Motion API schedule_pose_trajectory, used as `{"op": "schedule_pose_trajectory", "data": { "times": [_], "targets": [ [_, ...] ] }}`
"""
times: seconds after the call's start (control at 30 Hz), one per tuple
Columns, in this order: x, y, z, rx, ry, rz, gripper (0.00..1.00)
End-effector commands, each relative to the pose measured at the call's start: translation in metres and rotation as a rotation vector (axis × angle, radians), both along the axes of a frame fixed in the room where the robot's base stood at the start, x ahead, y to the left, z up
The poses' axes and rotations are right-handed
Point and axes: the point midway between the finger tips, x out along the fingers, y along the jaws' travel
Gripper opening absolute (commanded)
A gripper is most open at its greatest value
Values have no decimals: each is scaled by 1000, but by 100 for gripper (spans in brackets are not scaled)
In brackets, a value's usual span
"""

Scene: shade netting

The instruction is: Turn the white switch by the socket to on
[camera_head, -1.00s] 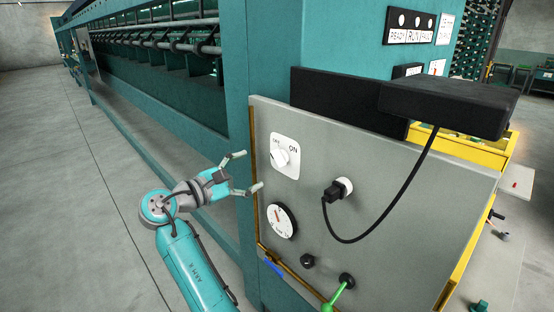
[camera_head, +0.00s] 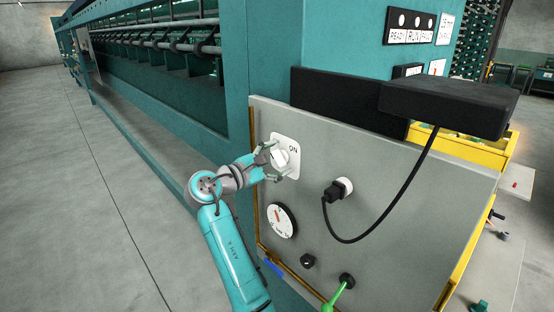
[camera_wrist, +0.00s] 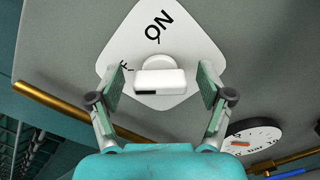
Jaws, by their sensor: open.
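The white switch (camera_head: 281,157) sits on a white plate marked ON on the grey panel, left of the socket. In the wrist view the white switch (camera_wrist: 160,82) is a rounded bar on a round base, with a dark mark near one end. The ON lettering shows above it; the other label is mostly hidden by a finger. My gripper (camera_head: 277,161) is at the plate, and in the wrist view my gripper (camera_wrist: 160,84) is open with one finger on each side of the bar. Gaps show between fingers and bar. The socket (camera_head: 345,187) holds a black plug.
A round dial (camera_head: 281,220) is below the switch. A black cable (camera_head: 385,222) hangs from the plug to a black box (camera_head: 448,103). A black knob (camera_head: 308,261) and a green lever (camera_head: 339,292) are lower down. The floor at left is clear.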

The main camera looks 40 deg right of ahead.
Motion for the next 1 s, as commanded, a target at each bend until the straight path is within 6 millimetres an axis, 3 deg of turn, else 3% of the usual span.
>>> {"op": "schedule_pose_trajectory", "data": {
  "times": [0.03,0.23,0.3,0.67,1.0],
  "targets": [
    [0,0,0,0,0,0,79],
    [0,0,0,0,0,0,29],
    [0,0,0,0,0,0,19],
    [0,0,0,1,-49,-1,19],
    [-1,0,-1,9,-288,-1,19]
  ]
}}
